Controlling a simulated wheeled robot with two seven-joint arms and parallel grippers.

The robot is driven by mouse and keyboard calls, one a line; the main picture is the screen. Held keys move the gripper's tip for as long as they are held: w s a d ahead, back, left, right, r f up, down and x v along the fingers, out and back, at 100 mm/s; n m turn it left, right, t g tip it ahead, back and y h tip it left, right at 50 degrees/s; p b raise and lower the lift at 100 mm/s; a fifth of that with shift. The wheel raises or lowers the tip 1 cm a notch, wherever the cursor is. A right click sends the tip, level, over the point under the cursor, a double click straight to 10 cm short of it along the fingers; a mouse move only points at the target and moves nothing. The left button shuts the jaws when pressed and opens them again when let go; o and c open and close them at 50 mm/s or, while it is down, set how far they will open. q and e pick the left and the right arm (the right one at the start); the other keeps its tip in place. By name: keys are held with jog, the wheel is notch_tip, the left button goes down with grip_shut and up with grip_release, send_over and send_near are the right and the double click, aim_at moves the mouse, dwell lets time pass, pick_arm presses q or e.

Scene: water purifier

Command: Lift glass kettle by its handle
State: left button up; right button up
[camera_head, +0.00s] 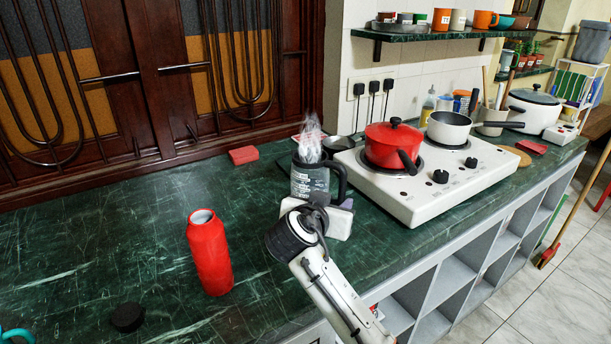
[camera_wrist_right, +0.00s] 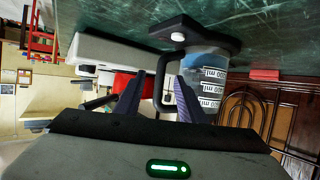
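The glass kettle (camera_head: 309,181) stands upright on the green counter, with a black handle (camera_head: 342,176) on its right side and white steam-like wisps above it. My right gripper (camera_head: 335,205) is at the near side of the kettle, by the handle. In the right wrist view, which is turned upside down, my right gripper (camera_wrist_right: 158,92) is open. The black handle (camera_wrist_right: 162,72) shows between its two purple fingers, with gaps visible on both sides. The clear kettle body (camera_wrist_right: 207,78) with white markings is beside one finger. My left gripper is not in view.
A white stove (camera_head: 440,185) with a red pot (camera_head: 392,146) and a white pan (camera_head: 449,127) stands right of the kettle. A red bottle (camera_head: 209,253) and a black disc (camera_head: 128,317) are at the left. A red box (camera_head: 243,155) lies behind. The left counter is mostly clear.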

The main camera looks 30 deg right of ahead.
aim_at(340, 195)
jog(key=shift+x, duration=1.1)
jog(key=x, duration=0.6)
jog(key=shift+a, duration=0.1)
grip_shut()
jog(key=shift+r, duration=0.2)
